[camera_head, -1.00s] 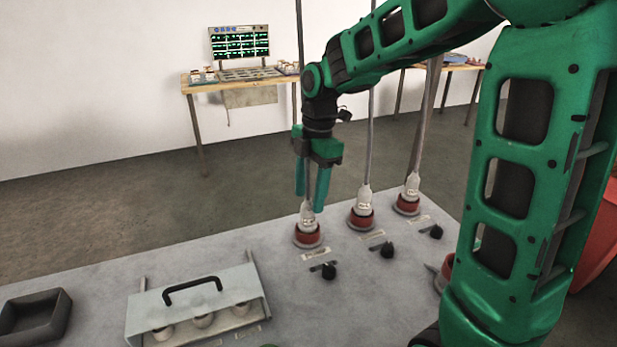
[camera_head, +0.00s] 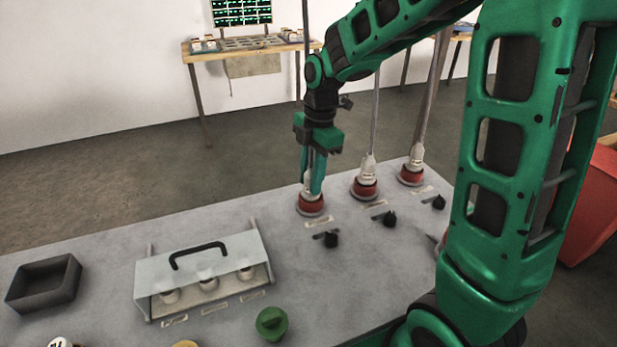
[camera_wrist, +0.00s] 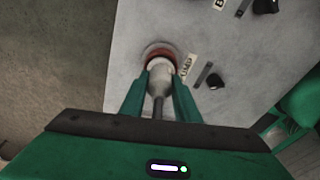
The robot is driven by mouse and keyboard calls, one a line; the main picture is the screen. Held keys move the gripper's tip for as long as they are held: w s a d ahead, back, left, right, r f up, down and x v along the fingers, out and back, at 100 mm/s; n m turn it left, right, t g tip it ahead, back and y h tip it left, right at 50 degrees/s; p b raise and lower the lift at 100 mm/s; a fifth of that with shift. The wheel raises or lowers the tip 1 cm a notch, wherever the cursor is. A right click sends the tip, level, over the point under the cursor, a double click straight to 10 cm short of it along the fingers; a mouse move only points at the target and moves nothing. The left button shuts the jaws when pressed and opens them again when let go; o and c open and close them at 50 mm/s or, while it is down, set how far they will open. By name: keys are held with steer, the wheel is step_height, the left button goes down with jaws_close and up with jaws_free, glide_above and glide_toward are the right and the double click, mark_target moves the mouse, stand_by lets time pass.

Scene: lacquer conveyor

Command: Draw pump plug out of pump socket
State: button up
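The pump plug (camera_wrist: 159,80) is white, with its grey cable rising from the top. It stands upright in the red pump socket (camera_head: 310,204), the left and nearest of three sockets in the head view. A label ending in "UMP" lies beside it in the wrist view. My gripper (camera_head: 312,187) points down over the plug, with one teal finger on each side. In the wrist view my gripper (camera_wrist: 160,76) has its fingertips against the plug's sides, shut on it. The fingers partly hide the plug in the head view.
Two more plugged sockets (camera_head: 365,188) (camera_head: 411,174) stand to the right, each with a black knob in front.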

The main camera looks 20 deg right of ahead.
mark_target(310, 167)
steer(key=c, duration=0.6)
steer(key=shift+o, duration=0.2)
steer(key=shift+r, duration=2.95)
steer(key=shift+r, duration=0.1)
steer(key=shift+r, duration=1.45)
